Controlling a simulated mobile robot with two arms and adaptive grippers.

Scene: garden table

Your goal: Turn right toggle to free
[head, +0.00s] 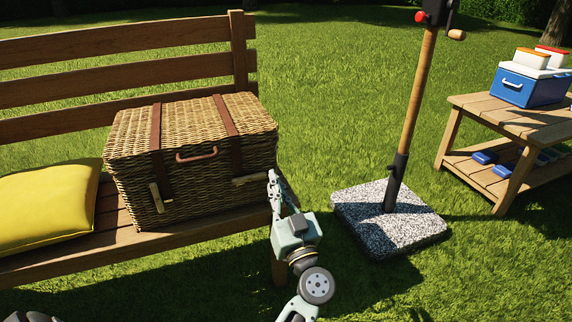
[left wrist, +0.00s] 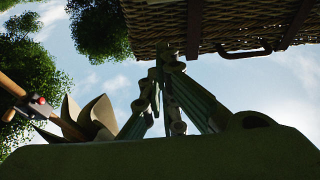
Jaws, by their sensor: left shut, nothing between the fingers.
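A wicker basket (head: 190,130) with two brown leather straps and a handle (head: 196,154) stands closed on the bench. Its right toggle (head: 249,179) is a pale wooden bar lying roughly level across the lower end of the right strap. The left toggle (head: 160,197) stands nearly upright at the left strap. My left gripper (head: 273,180) is shut and empty at the basket's right front corner, close to the right toggle's right end; I cannot tell if they touch. In the left wrist view, the fingertips (left wrist: 170,55) are near the basket (left wrist: 230,20); the toggle is not clear there.
The wooden bench (head: 130,249) carries a yellow cushion (head: 45,205) left of the basket. A parasol pole (head: 415,105) in a speckled base (head: 375,228) stands right of my left arm. A side table (head: 470,115) with a blue cooler (head: 525,88) is farther right. Grass is open between.

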